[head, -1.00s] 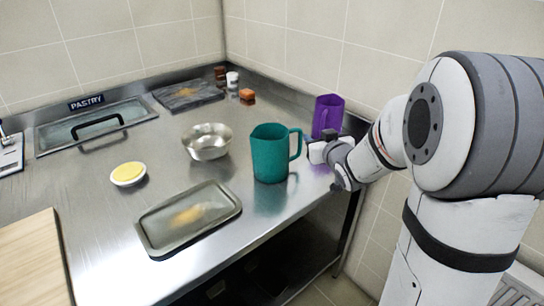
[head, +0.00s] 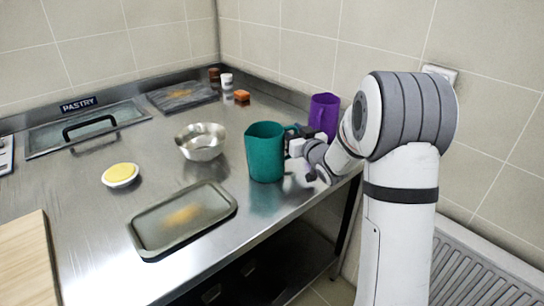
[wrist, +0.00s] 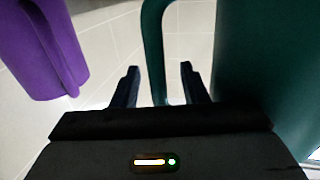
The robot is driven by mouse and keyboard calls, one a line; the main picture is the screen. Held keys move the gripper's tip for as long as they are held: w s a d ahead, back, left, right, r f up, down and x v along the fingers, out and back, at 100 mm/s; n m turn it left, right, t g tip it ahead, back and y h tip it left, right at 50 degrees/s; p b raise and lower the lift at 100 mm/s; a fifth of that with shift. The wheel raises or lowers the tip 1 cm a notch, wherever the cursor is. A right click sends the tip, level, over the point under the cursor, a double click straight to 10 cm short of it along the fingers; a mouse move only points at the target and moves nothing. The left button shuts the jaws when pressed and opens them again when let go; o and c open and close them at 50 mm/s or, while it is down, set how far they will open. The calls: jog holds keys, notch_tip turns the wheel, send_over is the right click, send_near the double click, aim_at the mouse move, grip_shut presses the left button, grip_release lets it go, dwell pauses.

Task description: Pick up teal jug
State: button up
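The teal jug (head: 265,153) stands upright on the steel counter, its handle facing right toward my gripper. My gripper (head: 294,136) is at the handle side of the jug in the head view. In the wrist view the jug body (wrist: 270,70) fills the right side, and its handle (wrist: 153,50) comes down between the two dark fingers of my gripper (wrist: 158,85). The fingers are apart, with a gap on both sides of the handle. In the head view the fingertips and part of the handle are hard to make out.
A purple jug (head: 323,112) stands close behind my gripper and also shows in the wrist view (wrist: 42,45). A steel bowl (head: 201,142) and a tray (head: 150,232) are left of the teal jug. The counter's front edge (head: 262,227) is near.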

jog(key=shift+c, duration=0.3)
grip_shut()
dwell(1.1)
jog(key=shift+w+r, duration=0.1)
jog(key=shift+r, duration=0.05)
